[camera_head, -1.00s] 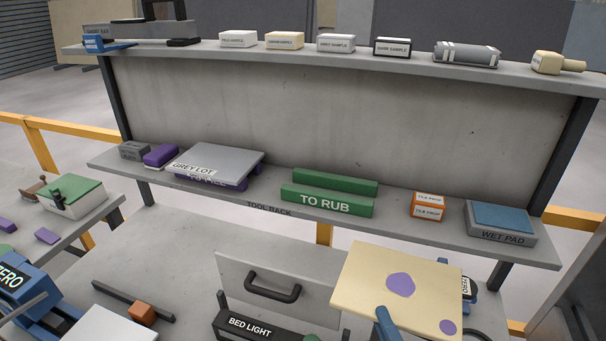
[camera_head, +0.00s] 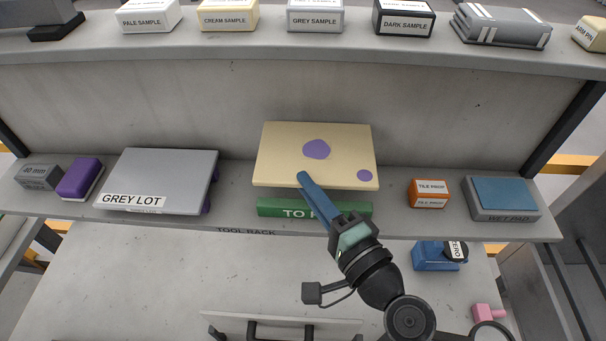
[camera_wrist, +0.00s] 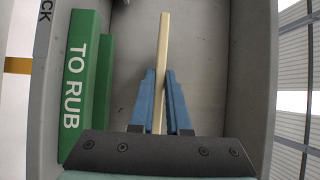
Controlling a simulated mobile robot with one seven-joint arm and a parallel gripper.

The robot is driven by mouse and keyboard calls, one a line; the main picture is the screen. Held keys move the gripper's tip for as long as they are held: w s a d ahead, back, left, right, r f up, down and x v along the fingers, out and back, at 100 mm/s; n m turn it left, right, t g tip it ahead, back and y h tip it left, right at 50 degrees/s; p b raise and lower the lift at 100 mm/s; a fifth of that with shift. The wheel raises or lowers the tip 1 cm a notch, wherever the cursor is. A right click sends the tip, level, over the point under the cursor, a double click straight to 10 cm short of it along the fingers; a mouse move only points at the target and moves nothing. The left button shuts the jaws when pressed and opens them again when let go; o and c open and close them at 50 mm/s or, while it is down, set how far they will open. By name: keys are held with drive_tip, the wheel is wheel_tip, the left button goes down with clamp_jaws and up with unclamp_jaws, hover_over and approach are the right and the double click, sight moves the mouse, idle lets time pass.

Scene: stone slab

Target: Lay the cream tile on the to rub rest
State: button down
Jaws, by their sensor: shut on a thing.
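The cream tile (camera_head: 275,158), a flat board with two purple spots, is held over the green to rub rest (camera_head: 275,207) on the tool rack shelf. My gripper (camera_head: 304,180) is shut on the tile's near edge. In the wrist view, the tile (camera_wrist: 163,45) shows edge-on between the two blue fingers (camera_wrist: 160,85). There the rest's two green bars (camera_wrist: 76,110) lie left of the tile with a visible gap. In the head view, the tile hides the rest's rear bar, and my finger and wrist cover part of the front label.
Left of the rest, a grey slab (camera_head: 175,170) marked GREY LOT lies on the shelf. An orange tile prop box (camera_head: 428,193) and the wet pad (camera_head: 503,197) stand to the right. The upper shelf (camera_head: 300,52) with sample boxes overhangs behind.

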wheel_tip(320, 180, down, 8)
drive_tip(key=b, duration=0.8)
drive_tip(key=shift+f, duration=0.25)
